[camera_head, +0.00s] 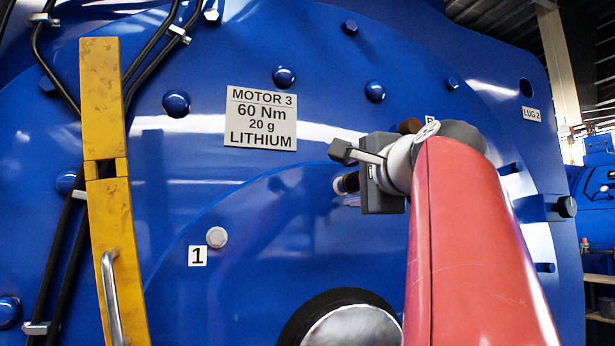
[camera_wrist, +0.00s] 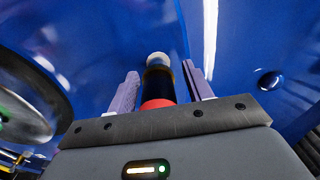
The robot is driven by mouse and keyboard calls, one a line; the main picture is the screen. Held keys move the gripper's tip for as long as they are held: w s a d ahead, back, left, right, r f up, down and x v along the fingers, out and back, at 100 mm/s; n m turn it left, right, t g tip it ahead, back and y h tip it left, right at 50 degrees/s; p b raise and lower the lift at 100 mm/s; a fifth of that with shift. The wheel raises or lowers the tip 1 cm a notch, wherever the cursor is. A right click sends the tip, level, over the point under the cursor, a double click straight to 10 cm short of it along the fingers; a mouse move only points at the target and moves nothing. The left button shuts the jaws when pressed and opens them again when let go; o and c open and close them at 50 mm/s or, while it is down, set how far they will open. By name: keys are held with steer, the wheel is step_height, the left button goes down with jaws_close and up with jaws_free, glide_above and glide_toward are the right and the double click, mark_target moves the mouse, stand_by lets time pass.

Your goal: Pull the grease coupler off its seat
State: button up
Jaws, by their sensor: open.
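The grease coupler (camera_wrist: 158,85) appears to be the dark cylinder in the wrist view, with a red near end, a brassy band and a pale piece at its far end. It stands between the two lilac fingers of my gripper (camera_wrist: 160,88), with a visible gap on each side. The fingers are open and not closed on it.
The blue motor housing (camera_head: 300,200) carries bolt heads, a MOTOR 3 plate (camera_head: 261,118) and a 1 label (camera_head: 198,256) beside a grey plug (camera_head: 217,237). A yellow handled bar (camera_head: 112,215) and black hoses are at left. A round shaft end (camera_head: 350,325) lies below my gripper.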

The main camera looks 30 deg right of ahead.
steer(key=shift+w+f, duration=0.35)
stand_by(1.1)
jaws_close()
steer(key=shift+s+f, duration=0.15)
steer(key=shift+s, duration=0.25)
steer(key=shift+b+v, duration=0.3)
steer(key=shift+v, duration=2.25)
steer(key=shift+s+r, duration=0.1)
steer(key=shift+r, duration=0.15)
steer(key=shift+s, duration=0.15)
